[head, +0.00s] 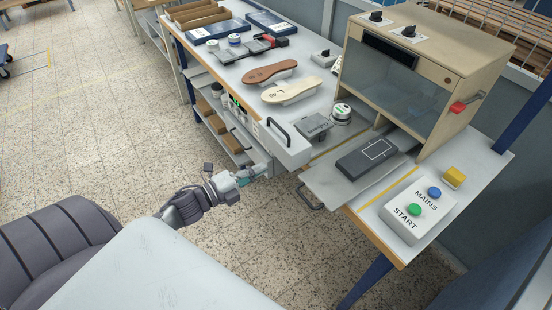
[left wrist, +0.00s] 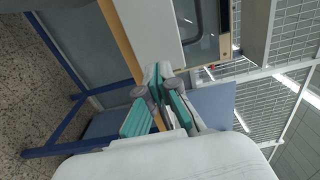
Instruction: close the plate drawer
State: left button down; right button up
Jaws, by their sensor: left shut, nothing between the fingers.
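The plate drawer (head: 291,152) is under the front edge of the workbench. Its pale front with a dark bar handle (head: 278,131) stands out from the bench. My left gripper (head: 266,169) is shut and empty, low at the drawer's front, left of and below the handle. In the left wrist view its teal fingers (left wrist: 163,72) are together, with their tips at the end of a pale panel. I cannot tell whether they touch it. The drawer's inside is hidden. My right gripper is in neither view.
A wooden cabinet press (head: 445,70) has a sliding tray (head: 325,182) out in front, bearing a dark block (head: 367,158). A control box (head: 418,210) stands at the near corner. Shoe soles (head: 290,90) lie on the bench. The floor (head: 100,110) to the left is clear.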

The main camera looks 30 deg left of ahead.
aim_at(284, 158)
pick_arm(q)
jog(key=p+x, duration=0.1)
jog(key=x, duration=0.3)
jog(key=shift+w, duration=0.3)
jog(key=shift+w+d+f, duration=0.1)
jog(key=shift+w+d, duration=0.25)
jog(key=shift+w, duration=0.25)
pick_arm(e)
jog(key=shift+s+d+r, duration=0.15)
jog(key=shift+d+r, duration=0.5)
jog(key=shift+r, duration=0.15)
pick_arm(q)
jog(key=shift+w, duration=0.1)
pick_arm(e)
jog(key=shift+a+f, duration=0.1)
